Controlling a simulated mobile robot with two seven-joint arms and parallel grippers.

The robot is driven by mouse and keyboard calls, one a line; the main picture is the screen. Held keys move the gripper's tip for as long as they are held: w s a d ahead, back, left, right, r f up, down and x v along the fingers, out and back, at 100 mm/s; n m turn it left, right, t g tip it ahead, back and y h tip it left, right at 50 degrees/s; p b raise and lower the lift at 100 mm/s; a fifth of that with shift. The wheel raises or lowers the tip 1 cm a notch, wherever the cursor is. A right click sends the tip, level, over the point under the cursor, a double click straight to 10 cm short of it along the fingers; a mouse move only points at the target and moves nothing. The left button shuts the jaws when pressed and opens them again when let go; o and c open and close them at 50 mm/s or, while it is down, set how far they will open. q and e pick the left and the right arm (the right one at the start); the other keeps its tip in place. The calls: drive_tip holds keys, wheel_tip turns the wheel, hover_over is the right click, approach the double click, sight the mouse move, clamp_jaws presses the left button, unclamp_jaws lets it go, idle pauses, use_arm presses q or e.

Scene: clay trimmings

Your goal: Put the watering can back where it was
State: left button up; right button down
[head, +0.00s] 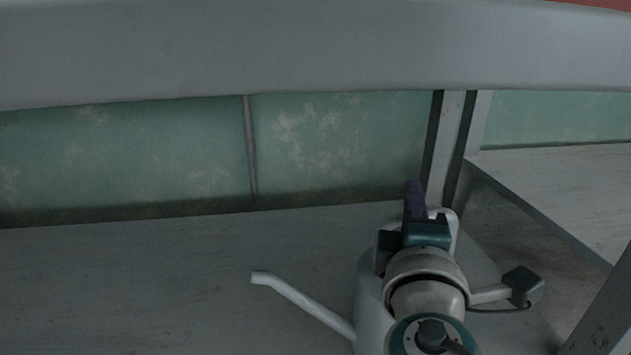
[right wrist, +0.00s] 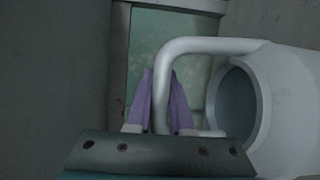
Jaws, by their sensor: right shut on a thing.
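The watering can is pale grey-white, with a long thin spout (head: 305,308) pointing left in the head view. Its body is mostly hidden behind my right wrist there. In the right wrist view its round open body (right wrist: 285,110) is at the right, with a looped handle (right wrist: 205,45) reaching left. My right gripper (right wrist: 161,100), with purple fingers, is shut on the handle. In the head view my right gripper (head: 414,200) is at the can's upper part, over the shelf board (head: 130,285). I cannot tell whether the can touches the board. My left gripper is not in view.
A thick grey beam (head: 300,50) crosses the top of the head view. Metal posts (head: 447,150) stand right of the can, with another shelf board (head: 570,180) beyond them. A stained green wall (head: 340,140) is behind. The board's left part is clear.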

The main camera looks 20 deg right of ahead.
drive_tip(key=shift+f, duration=0.1)
drive_tip(key=c, duration=1.3)
unclamp_jaws()
drive_tip(key=shift+f, duration=0.25)
drive_tip(key=o, duration=0.5)
drive_tip(key=shift+r, duration=0.1)
